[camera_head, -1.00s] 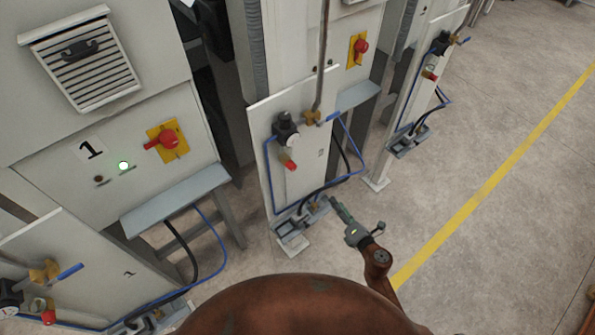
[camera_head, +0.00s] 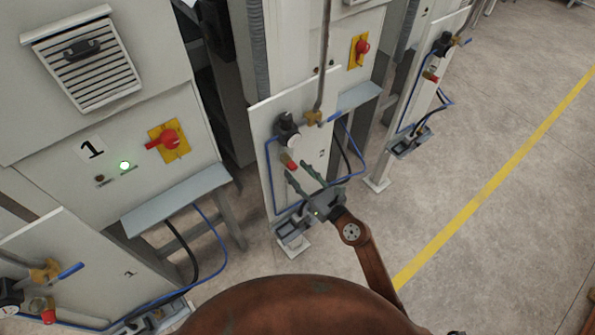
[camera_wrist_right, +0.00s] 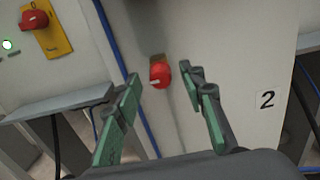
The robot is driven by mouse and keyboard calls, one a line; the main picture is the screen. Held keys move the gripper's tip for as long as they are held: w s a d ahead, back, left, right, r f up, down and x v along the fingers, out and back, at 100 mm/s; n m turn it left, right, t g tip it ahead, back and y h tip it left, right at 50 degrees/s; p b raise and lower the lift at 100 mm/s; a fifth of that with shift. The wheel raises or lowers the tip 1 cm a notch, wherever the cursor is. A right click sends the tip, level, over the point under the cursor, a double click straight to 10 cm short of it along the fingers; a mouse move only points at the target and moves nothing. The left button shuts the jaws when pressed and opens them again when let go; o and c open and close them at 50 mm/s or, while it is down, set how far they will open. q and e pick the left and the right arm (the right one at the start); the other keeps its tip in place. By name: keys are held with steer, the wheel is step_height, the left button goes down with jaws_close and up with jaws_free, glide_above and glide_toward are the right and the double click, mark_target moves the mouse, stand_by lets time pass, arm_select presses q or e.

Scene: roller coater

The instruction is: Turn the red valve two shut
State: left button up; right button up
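The red valve two (camera_head: 288,161) is a small red knob on the white panel marked 2, below a black regulator with a gauge. In the right wrist view the red valve (camera_wrist_right: 160,74) sits on a brass-coloured fitting, with a pale mark at its left side. My right gripper (camera_head: 297,170) is open and empty, its green fingers pointing up toward the valve. In the wrist view the valve appears between the two spread fingertips, with no visible contact. My left gripper is not in view.
A blue hose (camera_head: 270,180) runs along the panel's left edge. A blue-handled brass valve (camera_head: 314,117) is above right of the red one. A red switch on a yellow plate (camera_head: 168,140) is on cabinet 1 at left. Open floor (camera_head: 470,150) lies to the right.

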steer(key=shift+w+a, duration=0.15)
steer(key=shift+w, duration=0.05)
jaws_close()
stand_by(0.4)
